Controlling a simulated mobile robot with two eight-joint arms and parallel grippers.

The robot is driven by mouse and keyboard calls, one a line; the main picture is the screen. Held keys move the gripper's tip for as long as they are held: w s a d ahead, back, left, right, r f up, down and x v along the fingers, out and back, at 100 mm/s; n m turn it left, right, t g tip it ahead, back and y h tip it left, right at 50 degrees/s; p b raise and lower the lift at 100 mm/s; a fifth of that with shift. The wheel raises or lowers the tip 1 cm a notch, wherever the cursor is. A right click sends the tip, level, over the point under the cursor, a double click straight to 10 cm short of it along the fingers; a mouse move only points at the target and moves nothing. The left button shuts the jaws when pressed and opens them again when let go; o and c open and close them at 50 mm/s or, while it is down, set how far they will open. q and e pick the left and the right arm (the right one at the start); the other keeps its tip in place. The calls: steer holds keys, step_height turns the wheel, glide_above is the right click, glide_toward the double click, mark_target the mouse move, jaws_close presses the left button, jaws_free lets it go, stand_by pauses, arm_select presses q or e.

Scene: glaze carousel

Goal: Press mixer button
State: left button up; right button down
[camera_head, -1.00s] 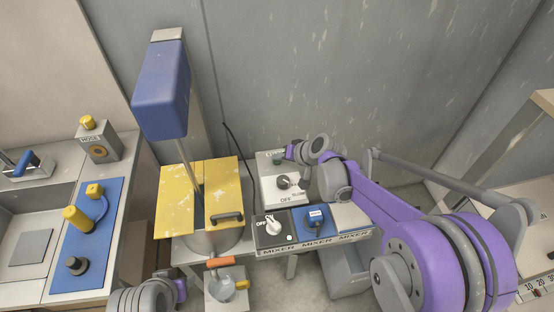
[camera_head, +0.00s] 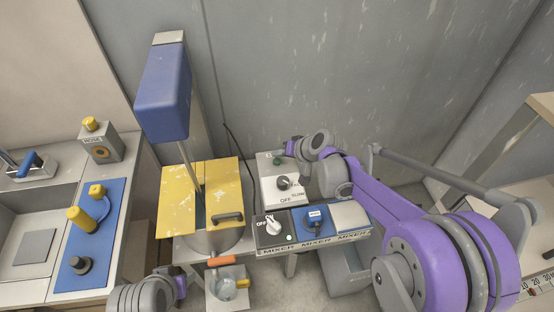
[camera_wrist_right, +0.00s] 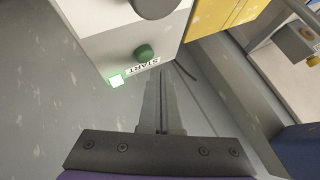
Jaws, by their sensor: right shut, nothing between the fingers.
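The white control box (camera_head: 281,192) stands on the bench beside the mixer, with a dark knob (camera_head: 284,183) on its face. Its round green START button (camera_head: 277,161) is at the far end; it also shows in the right wrist view (camera_wrist_right: 144,52).
The mixer has a blue head (camera_head: 163,92) and a yellow lid (camera_head: 185,205). Switch panels, one with a white knob (camera_head: 272,225), line the bench front. The grey wall (camera_head: 400,80) is close behind.

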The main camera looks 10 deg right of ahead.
mark_target(279, 165)
steer(key=shift+r+p, duration=1.45)
steer(key=shift+r, duration=0.95)
steer(key=shift+f, duration=0.1)
steer(key=s+d+r+n+g+h+p, duration=0.1)
steer(key=s+d+h, duration=0.1)
steer(key=s, duration=1.3)
steer(key=s+d+r+n+g+h+p, duration=0.1)
steer(key=s+d+h+p, duration=0.1)
steer(key=s, duration=1.3)
steer(key=shift+s+d+r+h, duration=0.2)
steer(key=shift+d+h, duration=0.5)
steer(key=shift+d, duration=0.25)
